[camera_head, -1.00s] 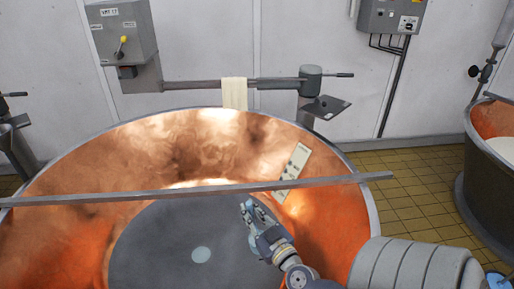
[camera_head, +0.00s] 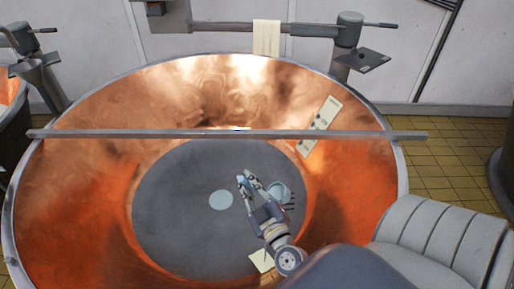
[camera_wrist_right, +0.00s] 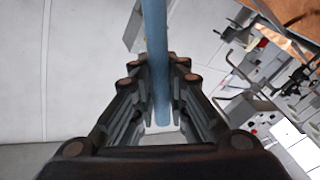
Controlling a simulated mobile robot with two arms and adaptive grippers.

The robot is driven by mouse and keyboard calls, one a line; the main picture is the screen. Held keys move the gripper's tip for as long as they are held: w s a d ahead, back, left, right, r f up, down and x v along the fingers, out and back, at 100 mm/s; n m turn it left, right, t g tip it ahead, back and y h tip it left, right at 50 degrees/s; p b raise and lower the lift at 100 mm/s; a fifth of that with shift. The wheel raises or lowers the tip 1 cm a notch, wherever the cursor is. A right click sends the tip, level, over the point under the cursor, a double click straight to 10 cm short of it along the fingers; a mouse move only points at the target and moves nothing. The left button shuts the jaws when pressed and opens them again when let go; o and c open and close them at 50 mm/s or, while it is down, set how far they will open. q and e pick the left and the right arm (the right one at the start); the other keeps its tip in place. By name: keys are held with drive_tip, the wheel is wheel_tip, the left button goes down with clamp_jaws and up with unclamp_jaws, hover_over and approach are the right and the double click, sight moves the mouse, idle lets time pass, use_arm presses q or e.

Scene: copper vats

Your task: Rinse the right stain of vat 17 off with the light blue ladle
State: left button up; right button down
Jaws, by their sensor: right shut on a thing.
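The copper vat (camera_head: 90,165) with a grey bottom (camera_head: 175,225) fills most of the head view. My right gripper (camera_head: 243,182) is over the vat, its fingers pointing up and left in the picture. It is shut on the light blue ladle; in the right wrist view the ladle's straight handle (camera_wrist_right: 155,55) runs between the fingers. I cannot make out a distinct stain on the copper wall. My left gripper is not in view.
A metal bar (camera_head: 200,134) lies across the vat's rim. A pale strip with dark marks (camera_head: 325,118) is on the far right wall. A pale cloth (camera_head: 266,38) hangs on the pipe behind.

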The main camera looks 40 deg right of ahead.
drive_tip(key=a+f+n+y+b, duration=0.1)
drive_tip(key=a+f+n+b, duration=0.3)
drive_tip(key=f, duration=0.3)
drive_tip(key=a+f+n+y+b, duration=0.1)
drive_tip(key=a+f+n+b, duration=0.3)
drive_tip(key=f, duration=0.4)
drive_tip(key=w+a+f+n+t+b, duration=0.1)
drive_tip(key=a+f+n+b, duration=0.3)
drive_tip(key=f+n+b, duration=0.2)
drive_tip(key=shift+f+n+y, duration=0.4)
drive_tip(key=shift+f+n, duration=0.2)
drive_tip(key=shift+f, duration=0.05)
idle(0.4)
